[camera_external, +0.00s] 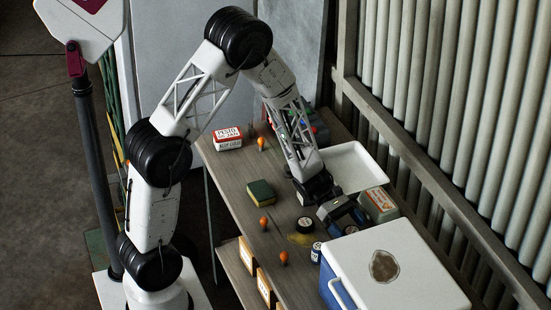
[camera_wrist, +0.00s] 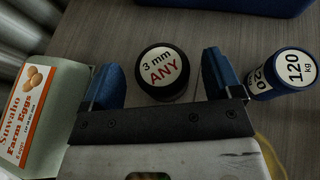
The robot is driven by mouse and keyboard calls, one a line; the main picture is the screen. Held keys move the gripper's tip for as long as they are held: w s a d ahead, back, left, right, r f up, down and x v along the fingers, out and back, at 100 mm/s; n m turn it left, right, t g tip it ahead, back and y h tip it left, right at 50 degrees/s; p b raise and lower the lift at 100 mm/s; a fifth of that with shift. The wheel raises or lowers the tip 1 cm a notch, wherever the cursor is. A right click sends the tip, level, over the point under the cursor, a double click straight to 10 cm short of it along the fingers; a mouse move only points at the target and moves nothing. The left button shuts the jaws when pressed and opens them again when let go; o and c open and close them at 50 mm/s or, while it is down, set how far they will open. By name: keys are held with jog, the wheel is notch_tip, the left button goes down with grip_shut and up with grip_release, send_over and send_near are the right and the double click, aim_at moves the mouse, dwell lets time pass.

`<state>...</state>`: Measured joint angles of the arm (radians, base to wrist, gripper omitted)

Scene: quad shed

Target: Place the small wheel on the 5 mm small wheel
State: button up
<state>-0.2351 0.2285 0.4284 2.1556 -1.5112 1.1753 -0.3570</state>
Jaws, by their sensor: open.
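In the wrist view a short black round piece (camera_wrist: 163,73) with a white top label reading "3 mm ANY" lies between the blue fingers of my gripper (camera_wrist: 161,75). My gripper is open around it, with visible gaps at both sides. In the external view my gripper (camera_external: 345,214) is low over the table, in front of the egg carton, and largely hides that piece. A dark round piece with a pale top (camera_external: 305,224) stands left of the gripper; its label is too small to read. I cannot make out a 5 mm label in either view.
A blue cylinder (camera_wrist: 280,74) marked "120 kg" stands right of my fingers in the wrist view. An egg carton (camera_wrist: 42,115) is close on the left. A white-lidded cooler (camera_external: 395,265) and a white tray (camera_external: 355,166) flank the gripper. A sponge (camera_external: 261,192) lies farther left.

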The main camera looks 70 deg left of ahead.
jog(key=v, duration=1)
jog(key=shift+r, duration=0.15)
jog(key=shift+s+a, duration=0.1)
dwell(0.5)
jog(key=s+d+r+m+g+y, duration=0.45)
jog(key=s+d+r+m, duration=0.25)
jog(key=s+r+m, duration=0.5)
jog(key=s+r+m+t+y, duration=0.3)
jog(key=s+r+m+y, duration=0.5)
jog(key=s+r, duration=0.5)
jog(key=s+m, duration=0.1)
jog(key=s, duration=0.2)
jog(key=shift+m, duration=0.4)
